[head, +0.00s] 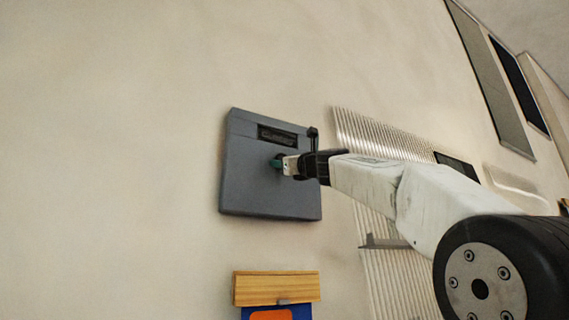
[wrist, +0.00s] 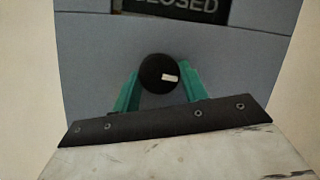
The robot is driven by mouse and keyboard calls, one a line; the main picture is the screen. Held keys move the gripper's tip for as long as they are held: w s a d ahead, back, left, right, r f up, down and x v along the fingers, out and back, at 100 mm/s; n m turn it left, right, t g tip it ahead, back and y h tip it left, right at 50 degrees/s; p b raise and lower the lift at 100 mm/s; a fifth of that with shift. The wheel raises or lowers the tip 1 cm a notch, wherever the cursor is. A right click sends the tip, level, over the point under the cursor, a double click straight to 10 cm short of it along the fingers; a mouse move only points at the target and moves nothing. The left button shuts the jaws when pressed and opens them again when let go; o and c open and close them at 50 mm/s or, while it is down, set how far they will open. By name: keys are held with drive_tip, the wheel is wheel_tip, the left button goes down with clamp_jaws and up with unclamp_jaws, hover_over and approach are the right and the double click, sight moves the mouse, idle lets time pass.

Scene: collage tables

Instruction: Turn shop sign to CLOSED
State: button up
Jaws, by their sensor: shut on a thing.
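The shop sign is a blue-grey panel (head: 245,180) on the beige wall, and it also fills much of the wrist view (wrist: 230,45). A dark window (head: 277,136) near its top holds lettering that reads "CLOSED" in the wrist view (wrist: 175,8), cut off by the top edge. Below the window is a round black knob (wrist: 158,68) with a short white mark pointing right. My gripper (wrist: 160,82) has green fingers on either side of the knob, shut on it. In the head view my gripper (head: 279,162) reaches the panel from the right and partly covers the knob.
Below the panel are a wooden block (head: 276,287) and a blue and orange item (head: 298,312). A ribbed light panel (head: 385,135) is on the wall to the right, behind my arm. Dark-framed panels (head: 518,85) are at the upper right. The wall left of the sign is bare.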

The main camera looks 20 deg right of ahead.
drive_tip(key=shift+n, duration=0.6)
drive_tip(key=o, duration=1)
drive_tip(key=shift+v, duration=3.95)
drive_tip(key=shift+d, duration=0.1)
